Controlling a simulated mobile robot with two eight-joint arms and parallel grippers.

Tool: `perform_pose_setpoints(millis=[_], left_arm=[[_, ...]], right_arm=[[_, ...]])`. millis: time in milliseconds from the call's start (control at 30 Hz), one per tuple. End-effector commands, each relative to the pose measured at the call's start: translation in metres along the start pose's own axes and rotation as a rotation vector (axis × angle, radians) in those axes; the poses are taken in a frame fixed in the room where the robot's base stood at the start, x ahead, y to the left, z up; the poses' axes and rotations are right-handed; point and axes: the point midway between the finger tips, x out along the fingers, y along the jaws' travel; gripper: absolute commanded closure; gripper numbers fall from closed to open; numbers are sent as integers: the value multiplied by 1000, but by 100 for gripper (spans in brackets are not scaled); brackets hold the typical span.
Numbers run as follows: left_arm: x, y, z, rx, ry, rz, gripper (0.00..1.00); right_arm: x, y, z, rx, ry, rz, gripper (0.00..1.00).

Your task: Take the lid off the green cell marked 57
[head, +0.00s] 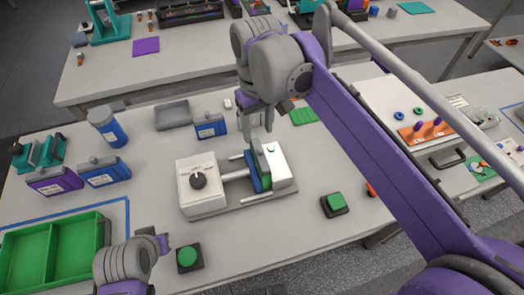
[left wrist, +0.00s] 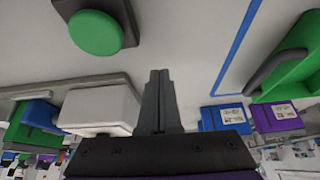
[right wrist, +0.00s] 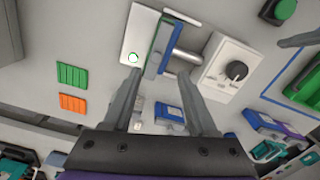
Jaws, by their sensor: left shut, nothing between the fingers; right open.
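A white clamp-like device (head: 203,180) with a dark knob stands mid-table. A green piece (head: 253,172) and a blue piece stand upright side by side against its white end block (head: 273,164); the green also shows in the right wrist view (right wrist: 153,62). I cannot tell whether this is the green cell; no 57 is legible and no lid can be made out. My right gripper (head: 257,125) is open and empty, its fingers pointing down just behind the end block. My left gripper (left wrist: 158,76) is shut and empty near the front edge.
A purple one (head: 55,181) stands left. A green tray (head: 77,218) fills the front left. Green buttons (head: 187,257) and (head: 335,203) stand in front. A grey tray (head: 173,114) lies behind.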

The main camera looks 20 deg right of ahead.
Motion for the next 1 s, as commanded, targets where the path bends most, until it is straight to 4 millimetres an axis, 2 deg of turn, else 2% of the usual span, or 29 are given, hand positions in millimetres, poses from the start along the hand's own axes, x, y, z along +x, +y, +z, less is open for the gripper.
perform_pose_setpoints(millis=[100,267,600,867,900,1000], left_arm=[[2,0,2,0,-1,0,100],[2,0,2,0,-2,0,100],[2,0,2,0,-2,0,100],[2,0,2,0,-2,0,100],[2,0,2,0,-2,0,100],[2,0,2,0,-2,0,100]], right_arm=[[17,0,0,1,0,0,42],[27,1,0,1,1,0,42],[72,5,0,0,2,0,42],[76,5,0,1,2,0,42],[76,5,0,1,2,0,44],[76,5,1,1,2,0,62]])
